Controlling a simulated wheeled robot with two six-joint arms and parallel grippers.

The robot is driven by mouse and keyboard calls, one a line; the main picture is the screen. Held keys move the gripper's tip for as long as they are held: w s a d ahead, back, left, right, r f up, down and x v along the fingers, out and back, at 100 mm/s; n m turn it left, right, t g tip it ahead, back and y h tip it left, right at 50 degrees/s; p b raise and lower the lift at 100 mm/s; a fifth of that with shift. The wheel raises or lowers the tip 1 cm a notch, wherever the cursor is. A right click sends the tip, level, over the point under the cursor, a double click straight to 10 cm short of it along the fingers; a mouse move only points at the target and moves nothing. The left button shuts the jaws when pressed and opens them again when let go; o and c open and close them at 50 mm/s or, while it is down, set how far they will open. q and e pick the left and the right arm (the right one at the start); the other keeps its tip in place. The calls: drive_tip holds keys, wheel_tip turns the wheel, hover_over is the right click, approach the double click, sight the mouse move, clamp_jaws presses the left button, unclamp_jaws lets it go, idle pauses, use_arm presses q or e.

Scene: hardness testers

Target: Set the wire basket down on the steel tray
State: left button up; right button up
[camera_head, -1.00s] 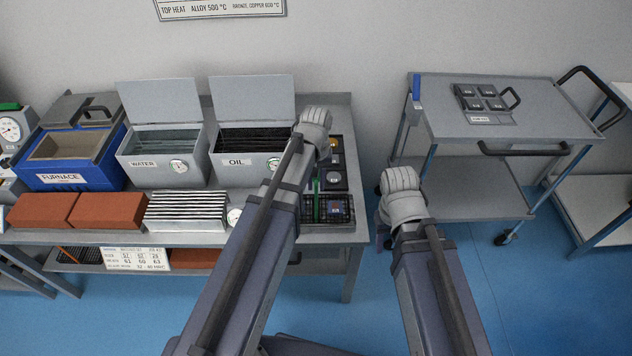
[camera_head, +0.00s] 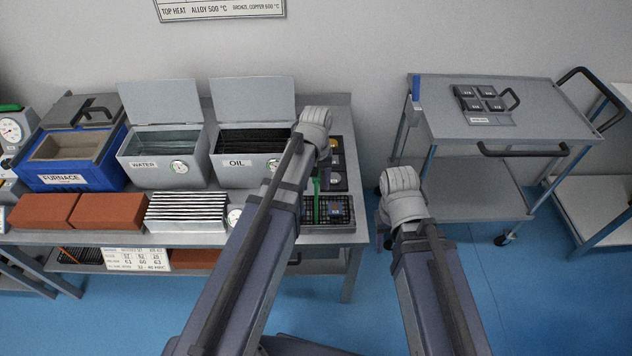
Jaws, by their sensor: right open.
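The wire basket (camera_head: 341,212) is a dark mesh box with a green upright part and small items inside, at the right end of the bench. It sits at the steel tray (camera_head: 328,228), whose front rim shows below it; whether it fully rests there is hard to tell. My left wrist is above and behind the basket, and my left gripper (camera_head: 325,180) is mostly hidden by the arm, its fingers unclear. My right gripper (camera_head: 385,240) is open, pointing down in the gap between bench and cart, away from the basket.
Water (camera_head: 165,172) and oil (camera_head: 236,172) tanks, with lids up, stand left of the basket. A dark panel (camera_head: 340,182) with round pieces lies behind it. Bricks (camera_head: 108,213) line the bench front. A grey cart (camera_head: 455,125) stands right, with blue floor between.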

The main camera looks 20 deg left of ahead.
use_arm(q)
wheel_tip(320, 180, up, 7)
drive_tip(key=p, duration=0.6)
drive_tip(key=shift+r+p, duration=0.1)
drive_tip(key=shift+p, duration=0.2)
use_arm(e)
wheel_tip(320, 180, up, 7)
